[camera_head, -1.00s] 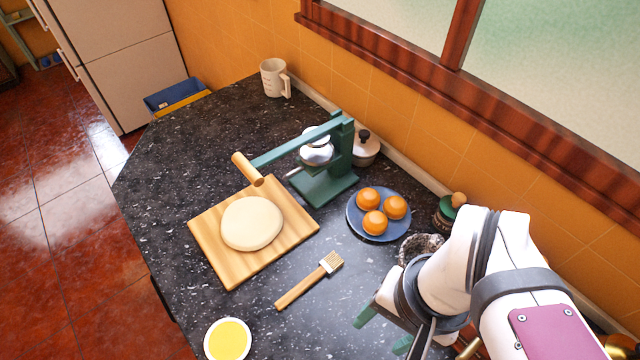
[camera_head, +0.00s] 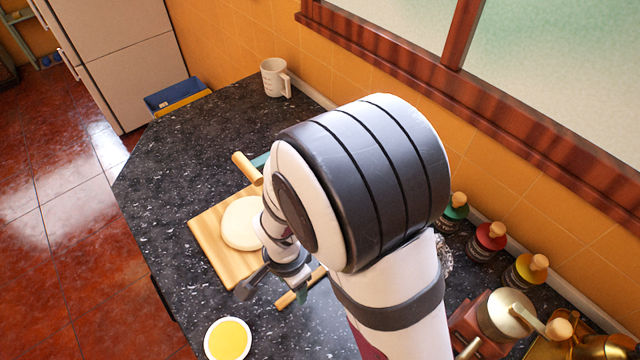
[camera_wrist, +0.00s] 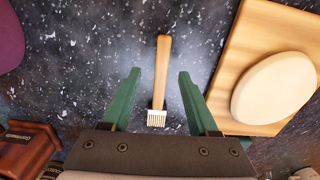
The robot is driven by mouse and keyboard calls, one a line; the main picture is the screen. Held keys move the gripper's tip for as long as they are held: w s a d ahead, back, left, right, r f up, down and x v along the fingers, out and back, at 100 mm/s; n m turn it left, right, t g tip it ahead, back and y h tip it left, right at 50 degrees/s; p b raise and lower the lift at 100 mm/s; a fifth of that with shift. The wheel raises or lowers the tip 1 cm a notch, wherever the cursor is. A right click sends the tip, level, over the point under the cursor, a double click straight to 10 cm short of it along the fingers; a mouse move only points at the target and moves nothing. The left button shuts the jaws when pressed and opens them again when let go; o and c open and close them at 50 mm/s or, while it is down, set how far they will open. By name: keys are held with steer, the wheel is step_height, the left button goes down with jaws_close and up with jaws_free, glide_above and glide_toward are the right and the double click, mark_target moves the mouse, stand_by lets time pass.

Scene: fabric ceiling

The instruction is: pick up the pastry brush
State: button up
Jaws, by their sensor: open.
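The pastry brush (camera_wrist: 162,75) has a light wooden handle and pale bristles and lies flat on the dark speckled counter. In the wrist view it lies between the two green fingers of my gripper (camera_wrist: 157,85), with its bristles toward the gripper base. The fingers are apart and do not touch it. In the head view only part of the brush handle (camera_head: 288,298) shows; my arm hides the rest. My gripper (camera_head: 272,292) is partly visible there, over the counter beside the board.
A wooden board (camera_head: 213,250) with a dough round (camera_head: 238,222) is close beside the gripper. A white bowl of yellow liquid (camera_head: 228,340) stands near the front edge. Jars with coloured lids (camera_head: 488,240) line the wall. My arm hides the plate of orange buns.

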mark_target(292, 294)
steer(key=f, duration=0.4)
steer(key=shift+a, duration=0.2)
jaws_close()
